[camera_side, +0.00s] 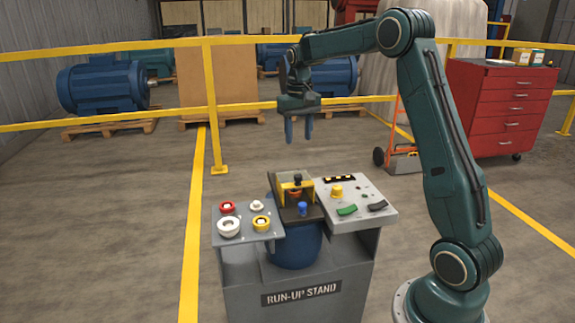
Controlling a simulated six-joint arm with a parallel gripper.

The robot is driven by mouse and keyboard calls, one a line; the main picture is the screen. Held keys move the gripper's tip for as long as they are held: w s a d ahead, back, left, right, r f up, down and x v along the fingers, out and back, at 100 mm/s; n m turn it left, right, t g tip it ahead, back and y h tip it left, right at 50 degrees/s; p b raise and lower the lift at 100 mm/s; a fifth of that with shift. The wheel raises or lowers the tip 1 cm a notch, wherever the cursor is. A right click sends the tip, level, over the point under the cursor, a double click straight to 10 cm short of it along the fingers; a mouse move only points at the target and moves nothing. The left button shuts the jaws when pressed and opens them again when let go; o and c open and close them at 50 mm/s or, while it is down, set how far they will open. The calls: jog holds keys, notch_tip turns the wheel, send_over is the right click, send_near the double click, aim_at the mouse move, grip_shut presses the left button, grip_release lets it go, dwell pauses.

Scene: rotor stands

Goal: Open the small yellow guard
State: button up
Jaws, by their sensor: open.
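The small yellow guard (291,193) is on the dark centre panel of the run-up stand (303,299). A black knob shows at its top, and I cannot tell clearly whether the guard is closed. My gripper (299,140) is open and empty, fingers pointing down, in the air above the centre panel and apart from the guard.
A grey panel on the left holds red, white and yellow round controls (228,227). The light panel on the right has a yellow knob (336,190), a green rocker (347,211) and a dark rocker (377,206). A blue knob (303,208) sits near the guard. Yellow railings (213,110) run behind.

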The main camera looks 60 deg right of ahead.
aim_at(298, 176)
notch_tip(298, 176, down, 12)
jog(key=shift+f, duration=0.1)
dwell(0.5)
grip_shut()
